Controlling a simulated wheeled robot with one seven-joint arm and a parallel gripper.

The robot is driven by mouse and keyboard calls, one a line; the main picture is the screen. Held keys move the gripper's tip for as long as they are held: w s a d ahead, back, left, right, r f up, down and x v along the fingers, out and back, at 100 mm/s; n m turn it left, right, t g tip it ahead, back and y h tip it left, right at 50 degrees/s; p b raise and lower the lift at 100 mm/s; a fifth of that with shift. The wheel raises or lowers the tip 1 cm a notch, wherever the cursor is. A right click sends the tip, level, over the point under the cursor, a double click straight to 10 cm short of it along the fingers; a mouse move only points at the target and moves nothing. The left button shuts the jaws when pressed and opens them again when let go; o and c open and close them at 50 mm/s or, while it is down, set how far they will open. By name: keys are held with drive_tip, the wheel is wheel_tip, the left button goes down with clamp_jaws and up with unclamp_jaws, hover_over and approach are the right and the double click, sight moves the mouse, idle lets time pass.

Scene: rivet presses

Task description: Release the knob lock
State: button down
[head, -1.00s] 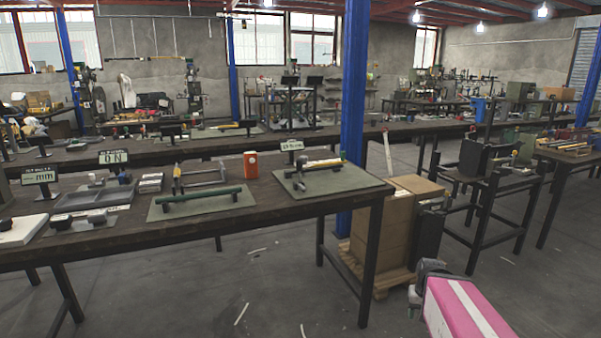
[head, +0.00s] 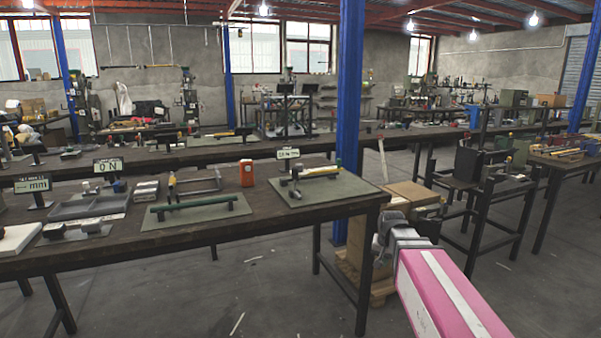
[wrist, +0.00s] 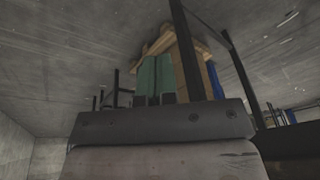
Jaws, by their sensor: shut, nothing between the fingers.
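I cannot make out a knob lock for certain at this size. On the front workbench (head: 240,232), a green plate (head: 335,192) at the right end carries a small fixture (head: 310,174) with a bar and a yellow-tipped handle. Left of it, another plate (head: 160,222) carries a long green bar (head: 192,208). My gripper (head: 382,240) is off the bench's right end, apart from both fixtures, at the end of my pink arm. In the wrist view my gripper (wrist: 160,99) is shut and empty, with floor and boxes beyond it.
Cardboard boxes (head: 408,196) stand just behind my gripper. A dark metal stand (head: 490,210) is to the right. Floor in front is open.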

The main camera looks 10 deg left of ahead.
drive_tip(key=w+a+r+m+t+y, duration=0.1)
drive_tip(key=w+a+r+t, duration=0.1)
drive_tip(key=a+r, duration=1.1)
drive_tip(key=w+a+r+m+t+y, duration=0.1)
drive_tip(key=w+a+r+t, duration=0.1)
drive_tip(key=a+r, duration=1.1)
wheel_tip(320, 180, up, 8)
drive_tip(key=shift+a+r+m+y, duration=0.2)
drive_tip(key=shift+a+m+y, duration=0.1)
drive_tip(key=shift+m+y, duration=0.1)
drive_tip(key=shift+w+f, duration=0.1)
drive_tip(key=shift+w, duration=0.05)
drive_tip(key=w+a+f, duration=0.6)
drive_tip(key=w+f, duration=0.1)
drive_tip(key=f, duration=0.1)
drive_tip(key=shift+w+a+r, duration=0.1)
drive_tip(key=shift+w, duration=0.1)
